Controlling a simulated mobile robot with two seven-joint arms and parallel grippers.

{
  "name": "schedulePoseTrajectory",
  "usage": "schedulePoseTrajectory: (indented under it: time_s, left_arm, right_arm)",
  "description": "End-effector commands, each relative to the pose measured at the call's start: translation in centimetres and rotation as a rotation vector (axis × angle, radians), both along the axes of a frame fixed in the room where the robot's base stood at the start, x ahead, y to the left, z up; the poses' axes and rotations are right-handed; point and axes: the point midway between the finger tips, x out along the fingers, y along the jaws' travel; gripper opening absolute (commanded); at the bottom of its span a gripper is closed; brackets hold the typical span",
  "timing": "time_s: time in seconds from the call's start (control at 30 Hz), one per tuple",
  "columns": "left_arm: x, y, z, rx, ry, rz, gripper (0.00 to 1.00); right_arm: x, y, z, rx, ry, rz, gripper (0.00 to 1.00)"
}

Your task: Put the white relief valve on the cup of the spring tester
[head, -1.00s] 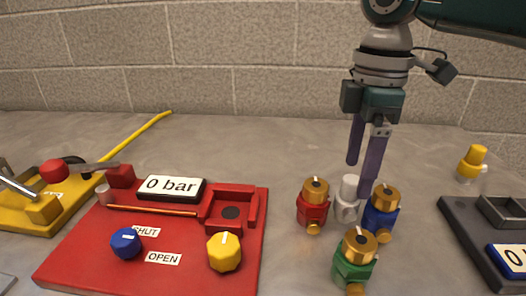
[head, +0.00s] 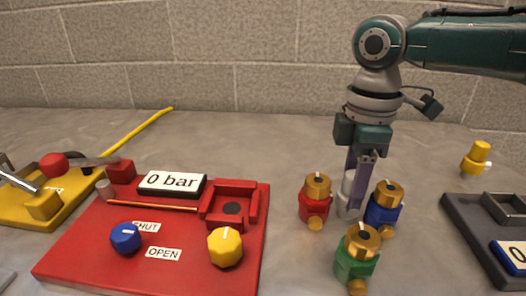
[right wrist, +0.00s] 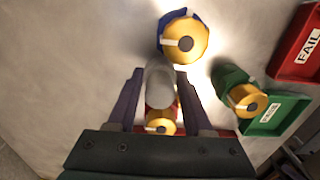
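The white relief valve (head: 345,196) stands upright on the grey table among red, blue and green valves with brass tops. My right gripper (head: 356,190) points down over it, its fingers low beside the valve and partly hiding it. In the right wrist view the white valve (right wrist: 159,86) lies between the two fingers (right wrist: 159,78), with a small gap showing on each side, so the gripper looks open. A dark device (head: 478,225) with a grey square holder and a blue-framed display is cut off at the right edge; I cannot tell whether it is the spring tester. My left gripper is out of view.
The red valve (head: 315,200), blue valve (head: 384,207) and green valve (head: 357,255) crowd the fingers. A red "0 bar" board (head: 190,270) is at left. A red FAIL tray (right wrist: 296,45) and a green tray (right wrist: 276,118) show in the wrist view.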

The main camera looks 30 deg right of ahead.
Motion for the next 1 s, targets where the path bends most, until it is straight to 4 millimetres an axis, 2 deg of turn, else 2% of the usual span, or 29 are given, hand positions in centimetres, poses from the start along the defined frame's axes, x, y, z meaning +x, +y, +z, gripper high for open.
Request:
schedulePoseTrajectory:
  time_s: [0.03,0.43,0.87,1.0]
  left_arm:
    - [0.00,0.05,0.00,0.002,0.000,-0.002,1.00]
    - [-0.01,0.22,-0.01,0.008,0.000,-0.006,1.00]
    - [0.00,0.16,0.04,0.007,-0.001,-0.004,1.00]
    - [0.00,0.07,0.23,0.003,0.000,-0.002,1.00]
  right_arm:
    - [0.00,-0.01,0.01,0.000,0.000,0.000,0.44]
    - [0.00,-0.01,0.02,0.000,0.000,0.000,0.00]
    - [0.04,-0.01,0.14,0.000,-0.001,0.000,0.00]
    - [0.05,-0.02,0.90,0.000,-0.001,0.000,0.00]
